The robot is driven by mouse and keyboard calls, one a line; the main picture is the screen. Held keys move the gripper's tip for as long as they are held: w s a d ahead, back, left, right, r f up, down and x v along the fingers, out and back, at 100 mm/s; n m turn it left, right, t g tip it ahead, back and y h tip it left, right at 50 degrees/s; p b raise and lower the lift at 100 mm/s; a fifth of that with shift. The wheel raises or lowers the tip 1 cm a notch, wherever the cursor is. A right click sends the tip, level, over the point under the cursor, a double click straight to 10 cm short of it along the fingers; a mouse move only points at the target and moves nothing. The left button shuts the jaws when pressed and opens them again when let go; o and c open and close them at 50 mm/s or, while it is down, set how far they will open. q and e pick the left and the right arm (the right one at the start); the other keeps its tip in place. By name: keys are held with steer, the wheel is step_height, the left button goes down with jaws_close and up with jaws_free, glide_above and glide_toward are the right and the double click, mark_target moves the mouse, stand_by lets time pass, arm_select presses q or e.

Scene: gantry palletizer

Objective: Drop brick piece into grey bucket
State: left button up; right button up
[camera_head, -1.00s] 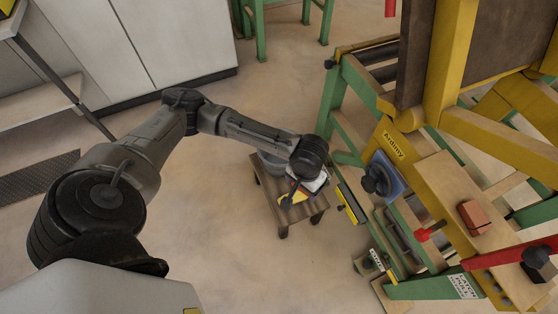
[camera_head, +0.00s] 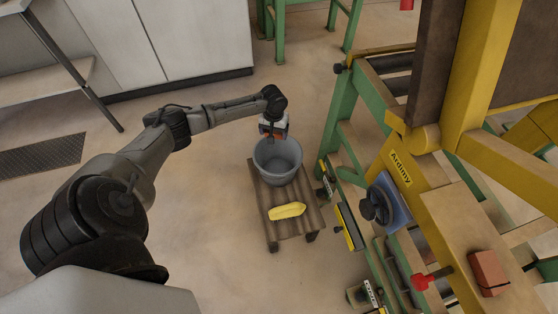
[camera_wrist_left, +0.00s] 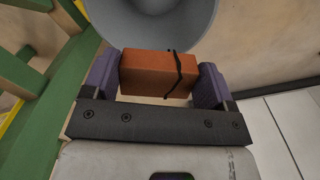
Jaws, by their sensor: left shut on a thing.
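My left gripper (camera_head: 273,133) is over the back rim of the grey bucket (camera_head: 278,172) in the head view. It is shut on an orange-red brick piece (camera_wrist_left: 148,74), which has a dark strap around one end. In the left wrist view the brick sits between the two purple finger pads, with the bucket (camera_wrist_left: 150,20) just beyond it. In the head view the brick shows only as a small orange patch under the wrist. The bucket stands upright on a wooden trolley. My right gripper is in neither view.
The wooden trolley (camera_head: 294,228) also carries a yellow object (camera_head: 287,211) in front of the bucket. A green and yellow machine frame (camera_head: 340,120) stands close on the right, with another strapped brick (camera_head: 488,272) on it. The floor left of the trolley is clear.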

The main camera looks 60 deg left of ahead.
arm_select(q)
steer(key=shift+w+m, duration=0.3)
steer(key=shift+m, duration=0.1)
steer(key=shift+s+f+m, duration=0.15)
steer(key=shift+s+m, duration=0.1)
steer(key=shift+m, duration=0.15)
steer(key=shift+f, duration=0.1)
steer(key=shift+w+f+b, duration=0.15)
steer(key=shift+f+b, duration=0.55)
steer(key=shift+b, duration=0.4)
step_height(320, 180, down, 4)
steer(key=b, duration=0.5)
steer(key=shift+f, duration=0.1)
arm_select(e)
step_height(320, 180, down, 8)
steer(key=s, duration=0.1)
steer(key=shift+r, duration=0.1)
arm_select(q)
steer(key=o, duration=0.9)
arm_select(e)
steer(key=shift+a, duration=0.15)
